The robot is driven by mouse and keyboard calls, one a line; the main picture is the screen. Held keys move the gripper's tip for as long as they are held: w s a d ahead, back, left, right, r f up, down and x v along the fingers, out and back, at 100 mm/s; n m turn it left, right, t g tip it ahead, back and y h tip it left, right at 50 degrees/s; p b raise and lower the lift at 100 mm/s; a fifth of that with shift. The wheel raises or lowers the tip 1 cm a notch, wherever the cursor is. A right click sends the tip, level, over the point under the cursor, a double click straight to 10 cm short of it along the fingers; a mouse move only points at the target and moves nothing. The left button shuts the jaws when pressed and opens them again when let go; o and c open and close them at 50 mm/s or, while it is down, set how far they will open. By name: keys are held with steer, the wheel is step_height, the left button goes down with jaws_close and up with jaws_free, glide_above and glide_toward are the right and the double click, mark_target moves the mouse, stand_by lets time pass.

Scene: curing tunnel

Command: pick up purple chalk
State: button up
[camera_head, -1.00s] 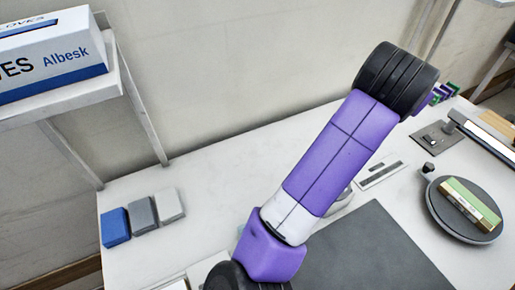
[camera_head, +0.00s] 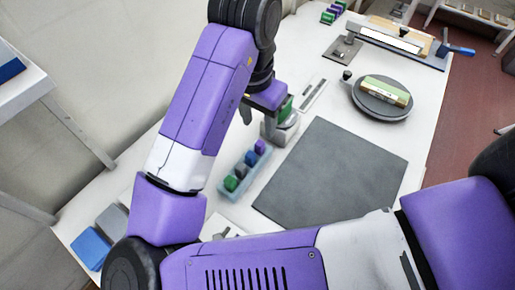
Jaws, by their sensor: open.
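A pale blue tray (camera_head: 226,186) stands on the white table left of the grey mat and holds a row of small coloured pieces. The purple piece (camera_head: 260,147), which looks like the purple chalk, is at its far end, next to a blue one (camera_head: 250,158); a dark one and a green one (camera_head: 231,183) are nearer. My gripper (camera_head: 259,115) is open above and just beyond the tray's far end, apart from the purple piece. One grey finger shows clearly; the other is hard to make out against the objects behind.
A round grey stand (camera_head: 381,101) bears a green-and-tan block (camera_head: 387,91). A grey and white object (camera_head: 284,129) stands close beside my gripper. The large grey mat (camera_head: 335,172) is bare. Blue (camera_head: 91,248) and grey blocks lie at the near left, and a shelf is at the left.

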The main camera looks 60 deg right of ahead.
mark_target(260, 143)
steer(key=shift+d+f, duration=0.15)
steer(key=shift+f, duration=1.8)
steer(key=shift+d+f, duration=0.15)
steer(key=shift+f, duration=1.75)
jaws_close()
